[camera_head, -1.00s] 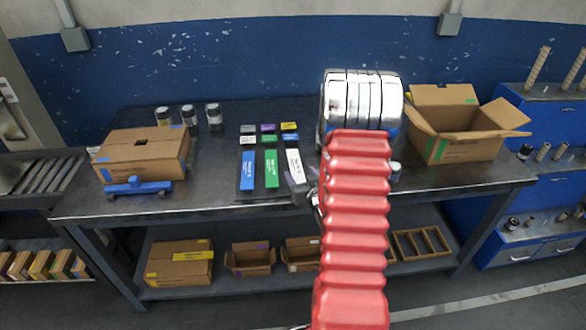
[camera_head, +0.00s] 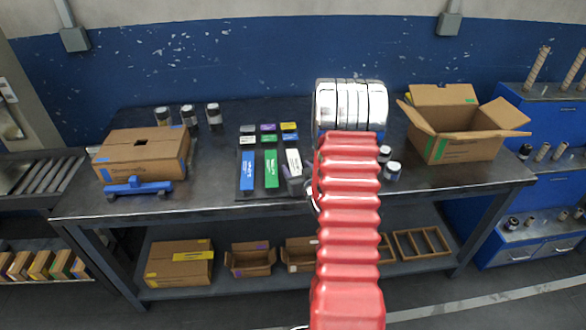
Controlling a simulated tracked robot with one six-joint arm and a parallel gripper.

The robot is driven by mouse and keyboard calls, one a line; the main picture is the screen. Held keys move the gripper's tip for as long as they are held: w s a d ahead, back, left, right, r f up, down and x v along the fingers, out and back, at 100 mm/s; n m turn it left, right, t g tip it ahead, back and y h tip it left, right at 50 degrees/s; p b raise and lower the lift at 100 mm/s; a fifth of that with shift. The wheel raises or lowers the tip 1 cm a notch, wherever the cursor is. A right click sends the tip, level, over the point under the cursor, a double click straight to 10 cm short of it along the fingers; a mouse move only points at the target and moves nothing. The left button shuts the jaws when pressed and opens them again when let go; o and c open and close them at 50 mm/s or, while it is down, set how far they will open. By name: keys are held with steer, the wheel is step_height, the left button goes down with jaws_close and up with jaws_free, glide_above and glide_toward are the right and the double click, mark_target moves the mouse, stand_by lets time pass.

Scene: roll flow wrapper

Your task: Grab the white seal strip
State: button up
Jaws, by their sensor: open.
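The white seal strip (camera_head: 293,160) lies on a dark tray (camera_head: 243,191) on the workbench, at the right of a blue strip (camera_head: 247,168) and a green strip (camera_head: 270,168). My arm with its red ribbed cover reaches up over the bench from the bottom of the picture. A small part of my gripper (camera_head: 296,185) shows at the left of the red cover, by the near end of the white strip. My gripper is open. I cannot tell whether it touches the strip. The arm hides most of the gripper.
Smaller coloured blocks (camera_head: 268,128) lie behind the strips. A closed carton (camera_head: 143,158) with a blue tool (camera_head: 136,187) before it stands at left. An open carton (camera_head: 460,130) stands at right. Several jars (camera_head: 189,115) stand at the back, and small jars (camera_head: 393,171) right of my arm.

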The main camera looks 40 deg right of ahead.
mark_target(297, 169)
steer(key=c, duration=1.1)
steer(key=shift+c, duration=0.2)
step_height(297, 169, up, 10)
stand_by(0.5)
stand_by(0.5)
